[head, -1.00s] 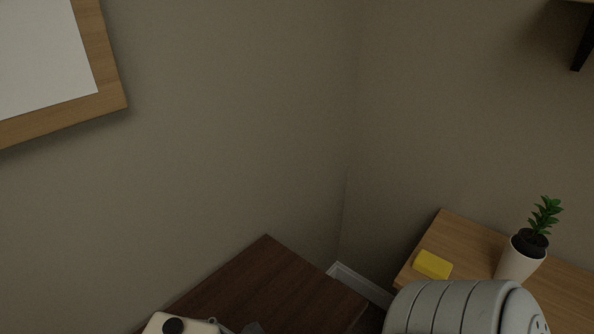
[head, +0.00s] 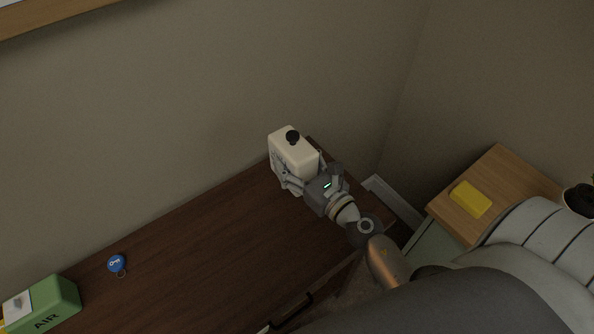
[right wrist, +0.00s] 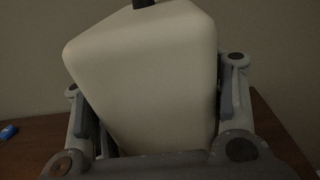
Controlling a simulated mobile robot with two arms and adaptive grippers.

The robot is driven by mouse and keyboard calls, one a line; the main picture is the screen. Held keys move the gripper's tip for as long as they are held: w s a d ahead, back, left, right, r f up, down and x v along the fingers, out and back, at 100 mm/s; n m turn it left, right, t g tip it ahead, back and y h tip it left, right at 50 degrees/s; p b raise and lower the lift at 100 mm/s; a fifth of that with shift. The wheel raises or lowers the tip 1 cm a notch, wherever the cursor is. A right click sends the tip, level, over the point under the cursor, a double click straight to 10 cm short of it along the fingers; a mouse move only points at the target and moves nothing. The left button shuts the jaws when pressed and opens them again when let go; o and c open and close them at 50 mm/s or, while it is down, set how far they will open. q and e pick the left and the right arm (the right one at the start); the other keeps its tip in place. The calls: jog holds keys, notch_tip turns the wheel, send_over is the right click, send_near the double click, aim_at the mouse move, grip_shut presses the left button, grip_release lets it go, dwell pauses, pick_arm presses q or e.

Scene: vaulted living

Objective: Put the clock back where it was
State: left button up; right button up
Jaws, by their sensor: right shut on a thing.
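The clock (head: 295,148) is a cream-white box with a black knob on top. It is at the far right end of the dark wooden table (head: 200,240), near the wall. My right gripper (head: 303,180) is shut on the clock. In the right wrist view the clock (right wrist: 150,80) fills the space between both fingers and looks tilted in the picture. I cannot tell whether its base touches the tabletop. My left gripper is not in view.
A blue key tag (head: 117,264) and a green box marked AIR (head: 45,306) are on the table's left part. The tabletop between them and the clock is clear. A yellow block (head: 470,199) lies on a lighter wooden stand (head: 505,170) at right, across a gap.

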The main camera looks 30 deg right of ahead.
jog(key=w+f+b, duration=0.1)
jog(key=w+d+f, duration=0.1)
jog(key=f, duration=0.1)
jog(key=w+d+f+b, duration=0.1)
jog(key=f, duration=0.1)
jog(key=shift+w+f+b, duration=0.15)
jog(key=shift+w+b, duration=0.05)
jog(key=shift+b, duration=0.1)
jog(key=f+b, duration=0.1)
jog(key=f, duration=0.1)
jog(key=shift+w+d+f+b, duration=0.2)
jog(key=shift+f+b, duration=0.15)
jog(key=shift+f, duration=0.35)
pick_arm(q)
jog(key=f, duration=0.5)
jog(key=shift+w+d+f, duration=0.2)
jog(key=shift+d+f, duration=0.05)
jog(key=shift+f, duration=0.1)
pick_arm(e)
jog(key=shift+f+b, duration=0.2)
jog(key=shift+b, duration=0.15)
jog(key=o, duration=1.3)
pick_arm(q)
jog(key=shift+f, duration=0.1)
pick_arm(e)
jog(key=shift+r, duration=0.1)
